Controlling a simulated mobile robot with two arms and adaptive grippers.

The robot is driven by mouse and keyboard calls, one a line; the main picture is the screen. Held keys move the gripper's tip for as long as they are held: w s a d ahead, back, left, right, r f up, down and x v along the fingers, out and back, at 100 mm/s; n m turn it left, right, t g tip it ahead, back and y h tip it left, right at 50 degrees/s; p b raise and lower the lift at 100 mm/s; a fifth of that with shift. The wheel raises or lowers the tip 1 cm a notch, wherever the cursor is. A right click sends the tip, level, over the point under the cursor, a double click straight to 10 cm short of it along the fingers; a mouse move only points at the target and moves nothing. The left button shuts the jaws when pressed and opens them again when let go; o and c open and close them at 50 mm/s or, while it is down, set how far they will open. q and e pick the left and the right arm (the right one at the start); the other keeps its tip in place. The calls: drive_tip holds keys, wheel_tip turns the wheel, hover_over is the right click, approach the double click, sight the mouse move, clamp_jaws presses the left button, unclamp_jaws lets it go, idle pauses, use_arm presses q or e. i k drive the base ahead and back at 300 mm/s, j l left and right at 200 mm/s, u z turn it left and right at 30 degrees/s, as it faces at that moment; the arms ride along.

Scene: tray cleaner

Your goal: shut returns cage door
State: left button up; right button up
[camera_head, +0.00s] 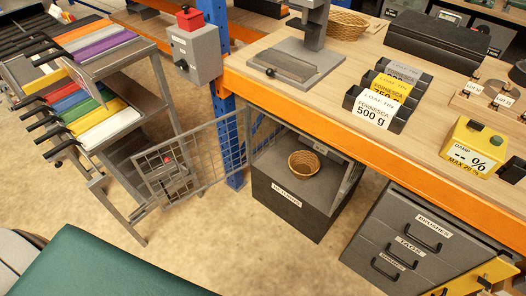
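The returns cage (285,197) stands under the workbench. It has a dark lower front with a white label that appears to read "RETURNS". Its wire mesh door (212,153) stands wide open, swung out to the left from the cage's left side. The door's far end reaches in front of the tray rack, and a small red part (168,160) shows near that end. The cage front is open, and a round wicker basket (303,164) sits inside. Neither of my grippers can be made out in the head view.
The tray rack (150,102) with coloured trays stands left, close to the door's end. A blue post (234,150) rises behind the door. The drawer unit (408,243) stands right of the cage. Bare floor (225,235) lies in front. A green surface (105,268) fills the lower left.

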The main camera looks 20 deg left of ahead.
sight(168, 169)
drive_tip(key=j+z, duration=0.65)
drive_tip(key=z, duration=0.2)
drive_tip(key=k+j+z, duration=0.15)
drive_tip(key=j+z, duration=0.25)
drive_tip(key=k+j+z, duration=0.15)
drive_tip(key=z, duration=0.25)
